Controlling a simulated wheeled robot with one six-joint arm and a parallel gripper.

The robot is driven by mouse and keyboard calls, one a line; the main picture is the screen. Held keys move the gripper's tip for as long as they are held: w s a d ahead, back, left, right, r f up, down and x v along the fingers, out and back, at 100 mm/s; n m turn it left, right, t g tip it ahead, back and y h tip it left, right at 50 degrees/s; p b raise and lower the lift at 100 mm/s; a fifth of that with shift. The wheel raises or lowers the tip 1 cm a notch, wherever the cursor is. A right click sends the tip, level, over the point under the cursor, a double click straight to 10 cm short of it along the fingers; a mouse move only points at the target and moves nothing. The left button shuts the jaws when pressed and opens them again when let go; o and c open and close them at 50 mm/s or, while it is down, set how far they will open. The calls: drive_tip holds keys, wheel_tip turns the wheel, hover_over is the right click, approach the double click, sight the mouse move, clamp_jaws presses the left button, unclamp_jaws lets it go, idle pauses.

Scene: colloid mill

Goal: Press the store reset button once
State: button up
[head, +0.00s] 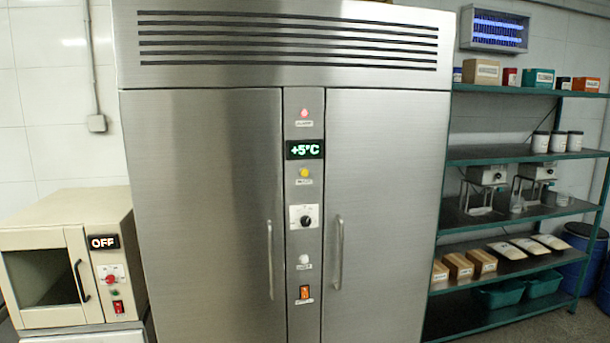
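A tall steel two-door cabinet (385,180) stands in the middle of the head view. Its narrow centre panel holds a red lamp or button (304,113) at the top, a display (305,149) reading +5°C, and a yellow round button or lamp (304,172). Below are a black knob (306,221) on a white plate, a white round button (304,259) and an orange rocker switch (305,293). The small labels under them are too blurred to read surely, so I cannot tell which is the store reset button. My gripper is not in view.
Two vertical door handles (339,252) flank the lower panel and stick out. A beige oven-like box (70,257) with an OFF display, a red button and a red switch stands at left. Green shelves (485,154) with boxes, jars and instruments stand at right.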

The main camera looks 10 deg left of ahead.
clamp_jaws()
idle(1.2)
